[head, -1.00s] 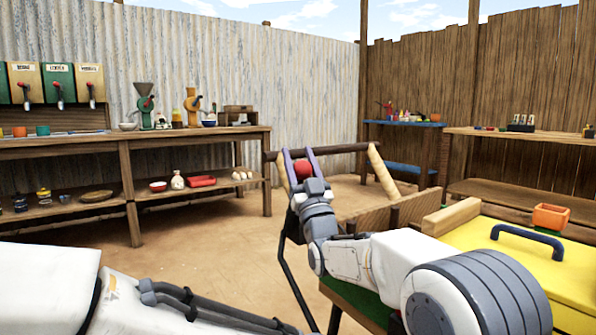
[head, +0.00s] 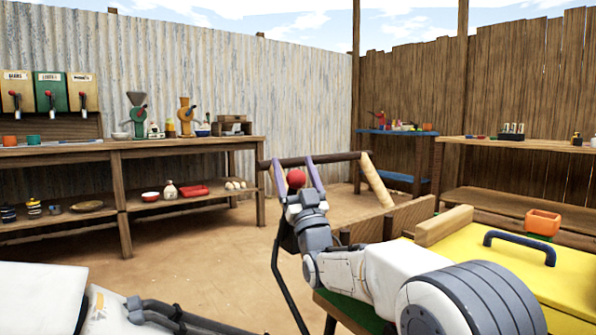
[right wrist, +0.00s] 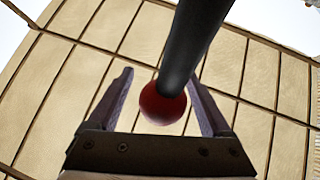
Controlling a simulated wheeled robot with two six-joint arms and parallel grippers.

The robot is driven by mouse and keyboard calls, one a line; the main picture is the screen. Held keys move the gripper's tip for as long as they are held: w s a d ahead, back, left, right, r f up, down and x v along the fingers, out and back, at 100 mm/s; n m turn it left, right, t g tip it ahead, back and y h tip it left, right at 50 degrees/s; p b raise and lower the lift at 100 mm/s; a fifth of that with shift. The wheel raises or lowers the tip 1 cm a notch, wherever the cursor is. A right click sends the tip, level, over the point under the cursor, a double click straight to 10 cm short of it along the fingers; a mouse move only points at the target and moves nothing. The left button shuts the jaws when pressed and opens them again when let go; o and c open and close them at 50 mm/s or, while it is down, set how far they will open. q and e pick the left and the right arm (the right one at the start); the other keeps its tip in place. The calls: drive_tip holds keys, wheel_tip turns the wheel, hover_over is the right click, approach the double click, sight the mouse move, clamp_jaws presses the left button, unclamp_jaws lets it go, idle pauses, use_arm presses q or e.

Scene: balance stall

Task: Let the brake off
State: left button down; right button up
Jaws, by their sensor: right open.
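The brake lever is a black rod with a red ball knob (head: 295,179) at its end. In the head view the knob shows between the purple fingers of my right gripper (head: 293,174). In the right wrist view the red knob (right wrist: 163,104) sits between the two open fingers (right wrist: 160,100), nearer the right one, and the black rod (right wrist: 195,40) runs up from it. The fingers stand apart from each other. I cannot tell whether a finger touches the knob. My left gripper is out of view.
A wooden cart handle bar (head: 318,159) lies just behind the right gripper. A yellow lid (head: 480,262) with a blue handle (head: 519,247) and an orange pot (head: 543,222) are at right. A long shelf bench (head: 130,152) stands at the back left. The dirt floor between is open.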

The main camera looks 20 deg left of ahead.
drive_tip(key=shift+s+d+f+p, duration=0.25)
drive_tip(key=shift+d+f+p, duration=0.1)
drive_tip(key=shift+p, duration=0.25)
drive_tip(key=s+d+p, duration=0.3)
drive_tip(key=s+d, duration=0.4)
drive_tip(key=s, duration=0.2)
drive_tip(key=shift+s, duration=0.3)
drive_tip(key=shift+d, duration=0.1)
